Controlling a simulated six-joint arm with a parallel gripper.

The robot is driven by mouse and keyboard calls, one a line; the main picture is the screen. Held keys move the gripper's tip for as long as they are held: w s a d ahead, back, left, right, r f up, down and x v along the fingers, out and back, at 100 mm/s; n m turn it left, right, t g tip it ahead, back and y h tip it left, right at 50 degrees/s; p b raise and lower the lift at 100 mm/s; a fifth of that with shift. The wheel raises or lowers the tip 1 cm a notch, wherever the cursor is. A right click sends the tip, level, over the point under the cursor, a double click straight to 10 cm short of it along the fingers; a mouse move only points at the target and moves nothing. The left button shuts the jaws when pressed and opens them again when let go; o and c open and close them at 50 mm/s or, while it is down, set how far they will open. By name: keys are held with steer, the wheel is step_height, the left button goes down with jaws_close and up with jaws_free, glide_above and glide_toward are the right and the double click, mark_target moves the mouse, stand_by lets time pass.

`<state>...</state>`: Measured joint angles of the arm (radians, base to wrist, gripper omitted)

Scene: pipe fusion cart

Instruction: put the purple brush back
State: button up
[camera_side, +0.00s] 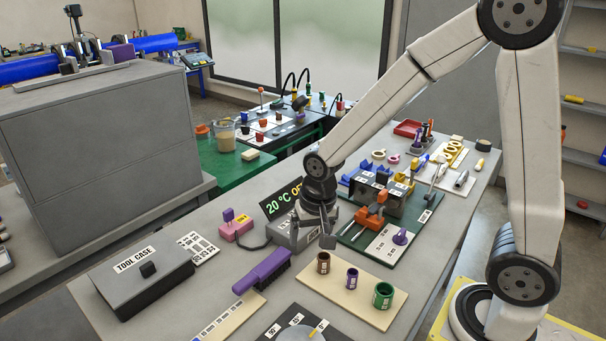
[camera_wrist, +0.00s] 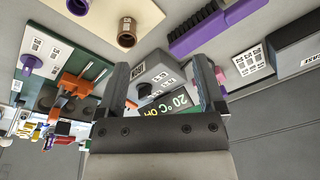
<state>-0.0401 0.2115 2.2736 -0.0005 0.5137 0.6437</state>
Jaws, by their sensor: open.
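The purple brush (camera_side: 262,272) lies on the grey table, bristles along one side, between the tool case and the beige board. It shows at the top of the wrist view (camera_wrist: 222,24), with dark bristles beside its purple body. My gripper (camera_side: 327,238) is open and empty above the table, to the right of the brush and apart from it. In the wrist view my gripper (camera_wrist: 160,75) has both fingers spread, with the grey display unit (camera_wrist: 155,72) beyond them.
The display unit (camera_side: 285,200) stands right by my gripper. A beige board (camera_side: 334,311) carries brown, purple and green fittings. A tool case (camera_side: 143,277) lies to the left. A pink box (camera_side: 236,230) with a purple knob stands behind the brush. A green mat (camera_side: 362,238) holds an orange clamp.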

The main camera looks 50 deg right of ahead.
steer(key=s+d+n+t, duration=0.1)
steer(key=s+n, duration=0.6)
steer(key=shift+d, duration=0.2)
